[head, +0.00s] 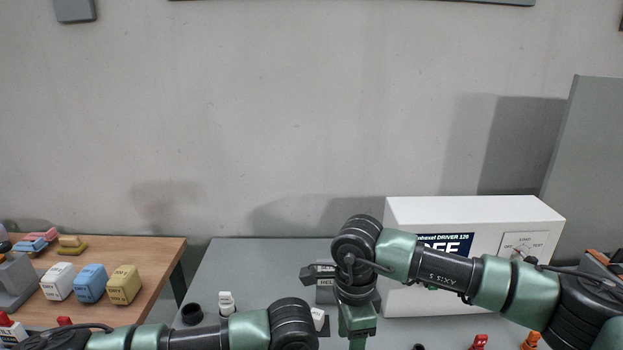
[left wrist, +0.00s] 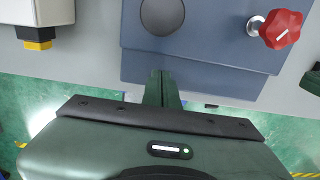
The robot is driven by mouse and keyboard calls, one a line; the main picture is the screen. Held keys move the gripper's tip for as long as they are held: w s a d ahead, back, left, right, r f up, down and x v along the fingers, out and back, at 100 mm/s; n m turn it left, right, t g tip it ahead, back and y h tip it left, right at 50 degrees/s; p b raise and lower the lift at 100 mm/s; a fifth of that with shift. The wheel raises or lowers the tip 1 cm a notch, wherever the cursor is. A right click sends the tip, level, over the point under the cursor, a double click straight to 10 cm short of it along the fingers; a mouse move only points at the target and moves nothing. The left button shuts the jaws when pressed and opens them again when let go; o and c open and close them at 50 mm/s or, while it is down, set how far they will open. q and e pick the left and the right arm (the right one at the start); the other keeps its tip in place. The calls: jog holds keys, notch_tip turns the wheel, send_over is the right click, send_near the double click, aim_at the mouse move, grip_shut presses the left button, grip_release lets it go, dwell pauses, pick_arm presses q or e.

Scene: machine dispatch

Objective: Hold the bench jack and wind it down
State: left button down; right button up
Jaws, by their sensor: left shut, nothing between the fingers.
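The left wrist view shows a dark blue-grey stepped block, which looks like the bench jack (left wrist: 215,55). It has a round dark disc (left wrist: 162,14) on top and a red knob (left wrist: 281,28) with a white mark on a metal stem at its right. My left gripper (left wrist: 163,75) is shut and empty, its fingertips over the block's near edge, left of the knob and apart from it. I cannot tell whether they touch the block. In the head view my right wrist points down; the body of my right gripper (head: 357,320) shows at the bottom edge, its fingertips out of frame.
A white driver box (head: 470,215) stands behind my right arm on the grey bench (head: 240,260). A wooden table (head: 150,255) with white, blue and yellow blocks is at the left. A white box with a yellow-black button (left wrist: 38,38) is left of the block.

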pick_arm(q)
notch_tip(320, 180, up, 3)
jog(key=shift+f+p, duration=0.1)
jog(key=shift+p, duration=0.35)
pick_arm(e)
jog(key=shift+s+r, duration=0.1)
jog(key=shift+r, duration=0.6)
pick_arm(q)
jog(key=shift+r+p, duration=0.55)
jog(key=shift+r, duration=0.75)
pick_arm(e)
jog(key=shift+r, duration=0.5)
pick_arm(q)
jog(key=shift+r, duration=0.15)
